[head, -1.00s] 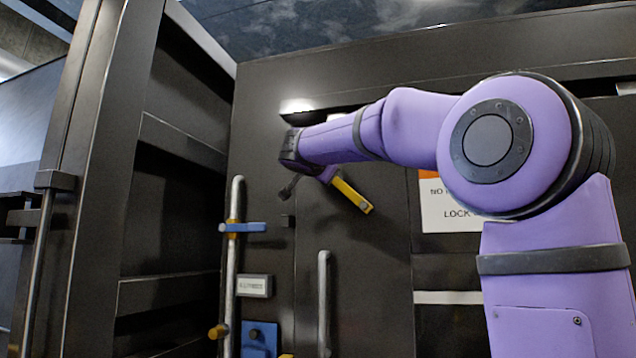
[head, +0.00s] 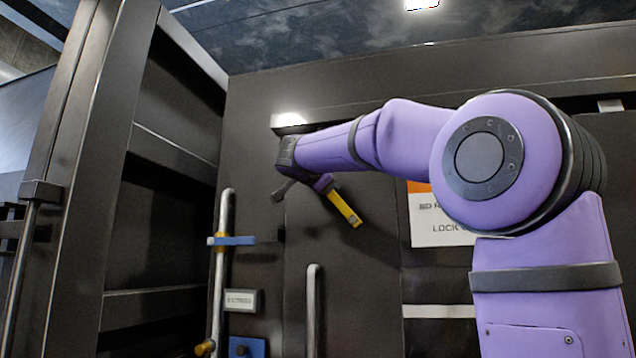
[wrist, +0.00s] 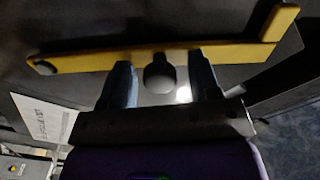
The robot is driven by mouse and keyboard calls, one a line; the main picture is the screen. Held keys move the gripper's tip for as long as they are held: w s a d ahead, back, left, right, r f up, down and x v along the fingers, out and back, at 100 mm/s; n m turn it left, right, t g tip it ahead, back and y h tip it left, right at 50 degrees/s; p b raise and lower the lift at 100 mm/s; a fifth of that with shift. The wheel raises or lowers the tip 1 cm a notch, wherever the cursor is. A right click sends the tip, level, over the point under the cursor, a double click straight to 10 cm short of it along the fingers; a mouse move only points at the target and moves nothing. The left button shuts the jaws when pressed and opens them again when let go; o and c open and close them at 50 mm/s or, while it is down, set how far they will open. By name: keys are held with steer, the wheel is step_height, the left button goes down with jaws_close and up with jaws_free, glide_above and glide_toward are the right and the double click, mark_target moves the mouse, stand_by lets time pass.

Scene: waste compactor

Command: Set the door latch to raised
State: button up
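The door latch appears to be the yellow bar (head: 343,207) on the dark door panel. In the head view it slants down to the right, and its upper part is hidden by my wrist. The wrist view shows the bar (wrist: 95,62) more fully, with a dark bolt at its left end and a bent-up right end. My gripper (wrist: 163,75) is open at the bar. A dark round knob (wrist: 160,77) sits between its fingers, with gaps on both sides. I cannot tell whether the fingertips touch the bar.
A blue handle (head: 232,240) crosses a vertical metal rod (head: 220,285) left of my gripper. A shorter upright bar (head: 313,310) stands below. A white sign (head: 435,225) is on the panel behind my arm. A dark frame (head: 110,200) stands at left.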

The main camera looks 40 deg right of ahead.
steer(key=v, duration=1)
steer(key=shift+s+a, duration=0.2)
steer(key=shift+a, duration=0.1)
steer(key=shift+f, duration=0.15)
steer(key=s+a+f+n+g+y, duration=0.2)
steer(key=s+f+n, duration=0.4)
steer(key=f, duration=0.8)
steer(key=s+a+f+n+g+y, duration=0.2)
steer(key=s+a+f+n+y, duration=0.2)
steer(key=s+f, duration=0.6)
steer(key=s+a+f+n+g+y, duration=0.1)
steer(key=s+a+f+n+y, duration=0.3)
steer(key=f, duration=1.5)
steer(key=s+n+y, duration=0.4)
steer(key=n, duration=0.1)
steer(key=shift+s+g, duration=0.25)
steer(key=shift+g, duration=0.15)
steer(key=shift+f, duration=0.1)
steer(key=shift+c, duration=0.5)
